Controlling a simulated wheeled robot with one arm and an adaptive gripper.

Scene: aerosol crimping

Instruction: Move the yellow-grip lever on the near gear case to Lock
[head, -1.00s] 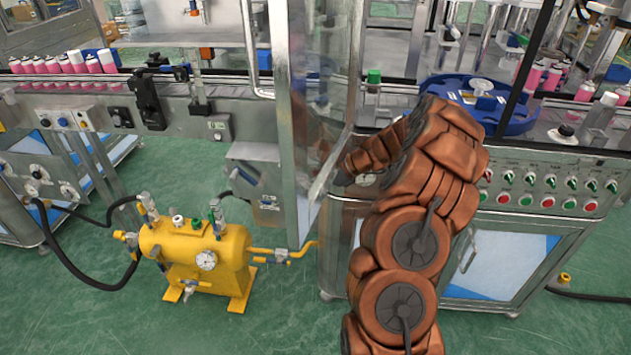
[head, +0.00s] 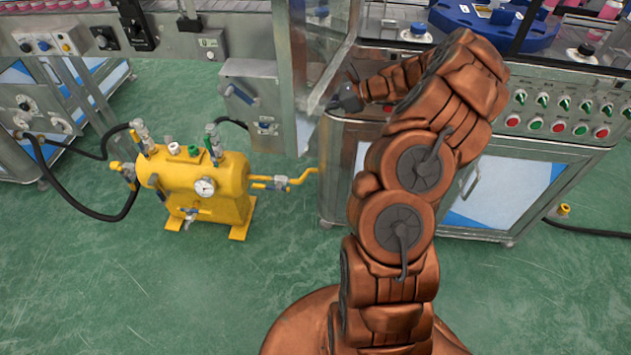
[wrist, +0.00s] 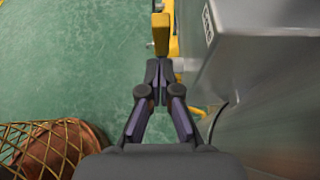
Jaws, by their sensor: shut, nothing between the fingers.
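A yellow grip (wrist: 161,34), which looks like the lever's, stands upright just beyond my fingertips in the wrist view. A grey metal case (wrist: 240,70) fills the right side of that view, close beside the fingers. My gripper (wrist: 159,68) has its fingertips together with nothing between them. The tips overlap the grip's lower end in the picture; I cannot tell whether they touch it. In the head view my gripper (head: 345,98) is a small dark shape right of the hanging grey case (head: 257,88). The lever's position marks are not readable.
A yellow tank (head: 205,188) with gauge, valves and black hoses stands on the green floor at left. A steel cabinet (head: 490,195) with buttons stands behind my arm. A clear guard panel (head: 315,60) hangs near my gripper. Open floor lies in front.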

